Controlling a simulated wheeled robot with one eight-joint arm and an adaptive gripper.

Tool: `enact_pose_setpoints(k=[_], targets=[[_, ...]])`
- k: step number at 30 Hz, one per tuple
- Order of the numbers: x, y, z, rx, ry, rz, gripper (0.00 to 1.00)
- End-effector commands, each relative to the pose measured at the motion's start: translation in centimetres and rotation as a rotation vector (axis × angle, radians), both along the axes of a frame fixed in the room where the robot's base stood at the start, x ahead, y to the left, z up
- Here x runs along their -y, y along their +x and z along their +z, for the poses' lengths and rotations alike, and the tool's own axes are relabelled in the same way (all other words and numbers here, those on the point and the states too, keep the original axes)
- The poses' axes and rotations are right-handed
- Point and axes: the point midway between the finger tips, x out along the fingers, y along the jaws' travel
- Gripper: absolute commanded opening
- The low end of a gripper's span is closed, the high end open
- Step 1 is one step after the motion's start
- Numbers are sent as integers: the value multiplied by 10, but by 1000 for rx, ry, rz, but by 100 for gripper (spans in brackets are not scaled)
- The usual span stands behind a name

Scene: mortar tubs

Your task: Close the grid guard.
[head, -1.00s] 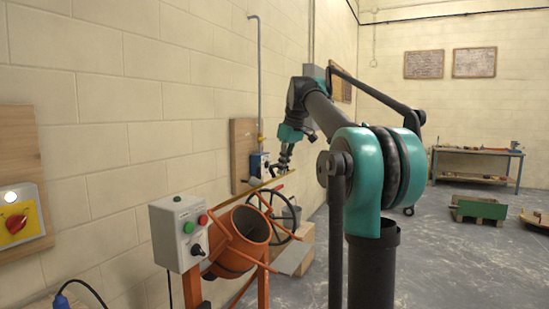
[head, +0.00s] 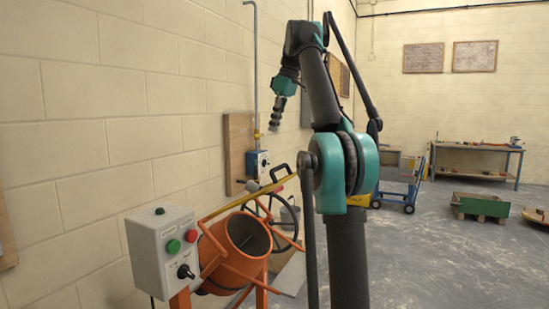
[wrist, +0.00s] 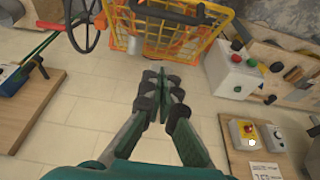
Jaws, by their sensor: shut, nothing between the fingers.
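The grid guard (head: 255,196) shows in the head view almost edge-on, as a thin yellow strip slanting above the mixer's orange drum (head: 218,250). A black loop handle (head: 281,168) stands at its upper right end. In the wrist view the guard (wrist: 176,38) is a yellow wire grid at the top middle, ahead of my fingers. I cannot tell its exact angle to the drum mouth. My gripper (head: 274,127) points down, above and apart from the guard's handle end. In the wrist view my gripper (wrist: 163,80) is shut and empty.
A grey control box (head: 162,250) with green and red buttons stands left of the drum. A dark handwheel (head: 287,222) is behind it. A blue switch box (head: 257,163) is on a wooden wall board. A blue trolley (head: 398,190) stands behind my arm.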

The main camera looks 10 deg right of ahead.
Motion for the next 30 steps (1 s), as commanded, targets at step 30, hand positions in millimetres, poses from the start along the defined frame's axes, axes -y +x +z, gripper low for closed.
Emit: enact_pose_setpoints(k=[30], targets=[[2,-2,-111,0,0,-2,0]])
